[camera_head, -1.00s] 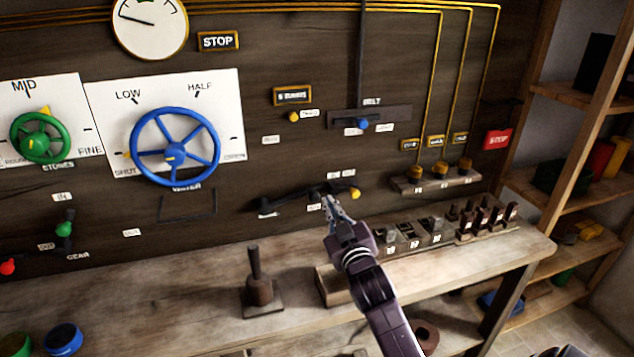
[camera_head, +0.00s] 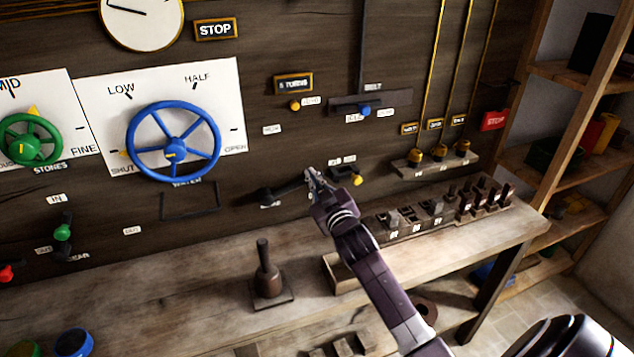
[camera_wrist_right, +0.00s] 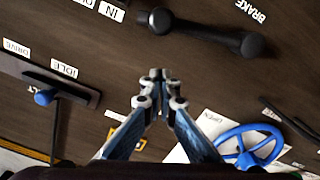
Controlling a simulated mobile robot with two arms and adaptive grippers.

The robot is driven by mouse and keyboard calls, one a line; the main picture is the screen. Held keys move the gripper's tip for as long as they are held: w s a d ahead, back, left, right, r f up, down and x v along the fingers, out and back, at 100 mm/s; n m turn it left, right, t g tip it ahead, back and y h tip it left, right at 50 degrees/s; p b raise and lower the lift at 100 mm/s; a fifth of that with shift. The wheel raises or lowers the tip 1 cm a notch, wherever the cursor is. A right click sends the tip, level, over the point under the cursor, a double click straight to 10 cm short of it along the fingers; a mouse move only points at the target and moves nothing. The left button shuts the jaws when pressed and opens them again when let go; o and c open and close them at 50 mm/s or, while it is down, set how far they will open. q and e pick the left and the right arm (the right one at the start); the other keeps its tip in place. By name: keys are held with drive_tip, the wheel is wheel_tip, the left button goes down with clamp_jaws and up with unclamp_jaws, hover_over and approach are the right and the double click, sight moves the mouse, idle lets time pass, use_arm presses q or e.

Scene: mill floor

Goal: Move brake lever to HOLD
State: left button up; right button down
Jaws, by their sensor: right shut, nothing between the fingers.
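The brake lever (camera_head: 285,190) is a black bar with rounded ends, low on the dark wood panel. It also shows at the top of the right wrist view (camera_wrist_right: 205,32), beside the BRAKE label (camera_wrist_right: 250,10). I cannot read a HOLD mark. My right gripper (camera_head: 312,173) is shut and empty, by the lever's right end in the head view, where it partly covers that end. In the right wrist view its fingertips (camera_wrist_right: 158,76) are together, with a visible gap in the picture between them and the lever. My left gripper is not in view.
A yellow-knobbed lever (camera_head: 357,180) sits just right of my right gripper. A blue-knobbed slider (camera_head: 365,111) is above, and the blue wheel (camera_head: 174,150) is to the left. Below, the workbench (camera_head: 180,290) carries a dark upright tool (camera_head: 267,275) and a block rack (camera_head: 400,225).

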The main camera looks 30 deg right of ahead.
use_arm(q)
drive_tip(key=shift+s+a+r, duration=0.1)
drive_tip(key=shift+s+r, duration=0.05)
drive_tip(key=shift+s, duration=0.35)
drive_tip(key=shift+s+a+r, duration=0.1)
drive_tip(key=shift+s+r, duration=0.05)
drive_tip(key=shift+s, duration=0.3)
use_arm(e)
drive_tip(key=f, duration=0.1)
drive_tip(key=d+f, duration=0.1)
drive_tip(key=f, duration=0.1)
drive_tip(key=shift+w+d+f, duration=0.15)
drive_tip(key=shift+d+f, duration=0.1)
drive_tip(key=shift+d, duration=0.05)
drive_tip(key=shift+f, duration=0.1)
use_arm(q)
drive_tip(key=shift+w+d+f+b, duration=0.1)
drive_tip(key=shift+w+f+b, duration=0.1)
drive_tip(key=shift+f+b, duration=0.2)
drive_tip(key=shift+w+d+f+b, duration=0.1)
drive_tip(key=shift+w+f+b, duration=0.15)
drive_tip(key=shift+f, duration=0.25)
use_arm(e)
drive_tip(key=f+m, duration=0.1)
drive_tip(key=d+f+m, duration=0.1)
drive_tip(key=f+m, duration=0.1)
drive_tip(key=shift+d+f, duration=0.1)
drive_tip(key=shift+f, duration=0.2)
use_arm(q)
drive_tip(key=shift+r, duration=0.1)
